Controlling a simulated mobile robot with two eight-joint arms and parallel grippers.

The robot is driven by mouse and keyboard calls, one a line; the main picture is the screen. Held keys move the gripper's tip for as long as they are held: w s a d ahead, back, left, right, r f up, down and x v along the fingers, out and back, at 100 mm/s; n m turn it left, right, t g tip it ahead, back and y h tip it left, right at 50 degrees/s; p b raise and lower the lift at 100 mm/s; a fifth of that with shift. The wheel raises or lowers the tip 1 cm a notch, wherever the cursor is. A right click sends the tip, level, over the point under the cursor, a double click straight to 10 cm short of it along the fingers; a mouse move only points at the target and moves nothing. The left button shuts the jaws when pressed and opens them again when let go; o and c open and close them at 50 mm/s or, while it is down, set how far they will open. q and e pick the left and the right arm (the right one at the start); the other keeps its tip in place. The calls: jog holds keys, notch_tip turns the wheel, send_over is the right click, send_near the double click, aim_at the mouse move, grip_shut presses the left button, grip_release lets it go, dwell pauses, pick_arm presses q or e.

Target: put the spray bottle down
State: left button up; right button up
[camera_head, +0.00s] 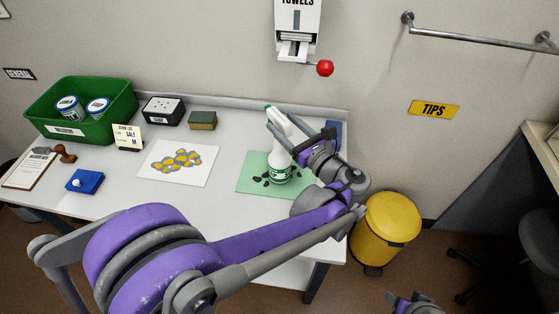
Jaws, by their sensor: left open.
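The spray bottle (281,166) is white with a green label and stands upright on the green mat (250,184) at the right part of the bench. Dark spots show on the mat around its base. My left gripper (285,132) is open at the bottle's upper part, with its fingers beside the neck and trigger head. The gripper partly hides the head, so I cannot tell whether a finger touches it. A part of my right arm, probably its gripper (412,304), shows at the bottom edge, cut off by the frame.
A white sheet with yellow-grey blobs (178,160) lies left of the mat. A green bin (113,124) with cans stands at the back left. A small sponge-like block (202,120) lies at the back. A yellow waste bin (386,230) stands on the floor right of the bench (225,207).

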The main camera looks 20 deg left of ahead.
aim_at(273, 114)
pick_arm(q)
jog(key=x, duration=0.5)
jog(key=shift+a+p, duration=0.15)
jog(key=shift+p, duration=0.15)
jog(key=shift+c, duration=0.2)
grip_shut()
dwell(0.9)
